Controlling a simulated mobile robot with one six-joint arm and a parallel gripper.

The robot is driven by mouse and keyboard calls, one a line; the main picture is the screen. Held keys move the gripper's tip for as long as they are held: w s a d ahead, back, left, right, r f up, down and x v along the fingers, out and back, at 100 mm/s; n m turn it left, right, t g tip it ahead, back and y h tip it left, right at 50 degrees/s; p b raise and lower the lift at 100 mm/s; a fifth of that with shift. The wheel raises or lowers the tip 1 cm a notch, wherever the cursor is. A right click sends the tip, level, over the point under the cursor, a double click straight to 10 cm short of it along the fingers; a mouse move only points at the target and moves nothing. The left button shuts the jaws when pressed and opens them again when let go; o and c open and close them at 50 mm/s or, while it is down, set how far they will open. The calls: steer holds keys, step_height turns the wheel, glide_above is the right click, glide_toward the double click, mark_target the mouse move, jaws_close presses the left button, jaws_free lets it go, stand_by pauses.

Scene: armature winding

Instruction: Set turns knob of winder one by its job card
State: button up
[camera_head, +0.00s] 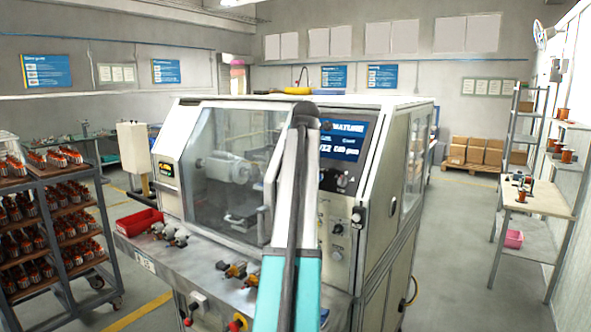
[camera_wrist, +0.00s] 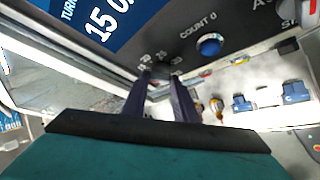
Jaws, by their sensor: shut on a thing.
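The winder (camera_head: 385,190) is a large pale machine with a window, in the middle of the head view. A blue card or screen (camera_head: 347,140) with white print is on its upper front; it shows partly in the wrist view (camera_wrist: 103,20), cut off at the edge. The dark turns knob (camera_wrist: 160,85) sits below it, with small white numbers around it. My gripper (camera_wrist: 161,79) is shut on the knob, one finger at each side. The knob's pointer is hidden or too small to read. In the head view my arm hides the gripper and knob.
A blue button (camera_wrist: 208,45) marked COUNT 0 is just right of the knob. Clamps and a red bin (camera_head: 139,222) are on the winder's front shelf. A rack of armatures (camera_head: 95,208) is at left, a bench (camera_head: 540,198) at right.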

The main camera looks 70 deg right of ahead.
steer(key=shift+d+r+n+y, duration=0.1)
steer(key=shift+n+y, duration=0.2)
steer(key=shift+n, duration=0.1)
steer(key=shift+g, duration=0.3)
steer(key=o, duration=1.1)
steer(key=shift+c, duration=0.2)
steer(key=b+v, duration=0.4)
steer(key=v, duration=0.9)
steer(key=shift+s+a+r, duration=0.2)
steer(key=shift+a+r, duration=0.05)
